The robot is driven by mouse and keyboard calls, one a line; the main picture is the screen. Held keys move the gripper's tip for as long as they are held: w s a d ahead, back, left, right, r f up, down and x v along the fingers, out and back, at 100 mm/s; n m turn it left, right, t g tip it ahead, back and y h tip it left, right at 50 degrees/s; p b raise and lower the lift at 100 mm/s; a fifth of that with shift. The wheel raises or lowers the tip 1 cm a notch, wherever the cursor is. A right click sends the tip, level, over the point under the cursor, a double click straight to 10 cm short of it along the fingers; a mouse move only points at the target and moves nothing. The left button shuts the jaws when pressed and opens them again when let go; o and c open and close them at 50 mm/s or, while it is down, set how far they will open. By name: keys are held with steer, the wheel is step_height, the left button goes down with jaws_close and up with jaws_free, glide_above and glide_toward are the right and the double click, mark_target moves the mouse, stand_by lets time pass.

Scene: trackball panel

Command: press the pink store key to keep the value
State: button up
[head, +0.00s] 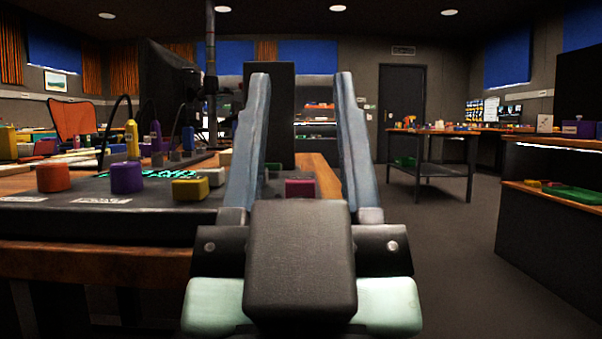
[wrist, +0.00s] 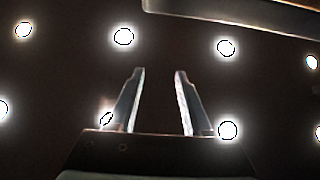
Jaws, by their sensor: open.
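The pink store key (head: 300,188) is a small pink block at the right end of the dark panel (head: 110,222). In the head view it shows low between my gripper's fingers, with my dark wrist part in front of its lower side. My gripper (head: 302,80) is open and empty, its two long grey fingers pointing upward. It is nearer to the camera than the key and apart from it. The wrist view shows the open fingers (wrist: 160,74) against the dark ceiling with round lights; the key is not in that view.
A table (head: 440,150) stands farther back, and shelving (head: 550,200) stands right. Open floor lies between.

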jaws_close()
stand_by(1.3)
